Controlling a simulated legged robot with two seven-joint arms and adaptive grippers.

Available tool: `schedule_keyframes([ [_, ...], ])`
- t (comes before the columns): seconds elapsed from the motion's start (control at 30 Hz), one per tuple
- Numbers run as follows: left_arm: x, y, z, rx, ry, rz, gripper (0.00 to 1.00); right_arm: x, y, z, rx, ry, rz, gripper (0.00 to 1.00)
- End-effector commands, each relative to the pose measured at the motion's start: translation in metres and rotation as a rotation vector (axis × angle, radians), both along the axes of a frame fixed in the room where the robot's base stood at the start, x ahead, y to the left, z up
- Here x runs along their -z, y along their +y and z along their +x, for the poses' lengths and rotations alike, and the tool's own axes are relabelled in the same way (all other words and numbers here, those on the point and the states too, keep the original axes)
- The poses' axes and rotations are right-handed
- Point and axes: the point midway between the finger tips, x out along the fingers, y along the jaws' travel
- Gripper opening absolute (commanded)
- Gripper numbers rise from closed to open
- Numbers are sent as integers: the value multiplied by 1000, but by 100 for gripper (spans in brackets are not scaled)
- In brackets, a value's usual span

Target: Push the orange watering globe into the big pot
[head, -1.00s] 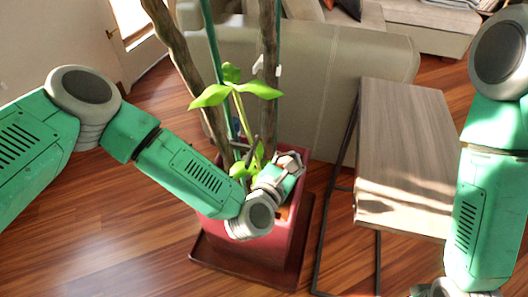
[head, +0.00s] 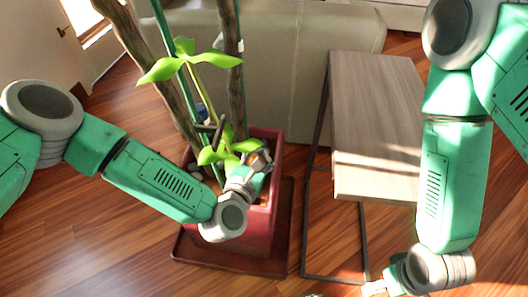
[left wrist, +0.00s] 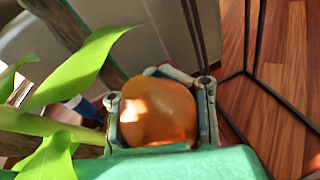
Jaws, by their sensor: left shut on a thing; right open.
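The big pot (head: 262,222) is a square red planter in the head view, with a leafy plant (head: 185,62) and trunks rising from it. My left gripper (head: 260,163) is at the pot's right rim. It is shut on the orange watering globe (left wrist: 158,112), which shows round and shiny between its fingers in the left wrist view. In the head view the gripper hides most of the globe, and I cannot tell how deep its lower end sits. My right gripper (head: 372,289) is low at the bottom edge, partly cut off, open and away from the pot.
The pot stands on a dark red tray (head: 226,262) on the wooden floor. A wooden side table (head: 380,115) with a thin dark frame is to the right. A beige sofa (head: 290,75) is behind. Green leaves (left wrist: 85,68) and a blue item (left wrist: 78,104) are close to my left gripper.

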Motion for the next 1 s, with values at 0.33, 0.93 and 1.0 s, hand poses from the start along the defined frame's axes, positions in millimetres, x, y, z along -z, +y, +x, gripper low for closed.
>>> schedule_keyframes([
  [0.33,1,-6,0,1,1,8,0,0,1,0,-1,-1,1,69],
  [0.93,1,2,0,0,-1,0,0,2,1,0,-1,-1,1,69],
  [1.0,1,2,0,1,-1,0,0,2,1,0,-1,-1,1,69],
])
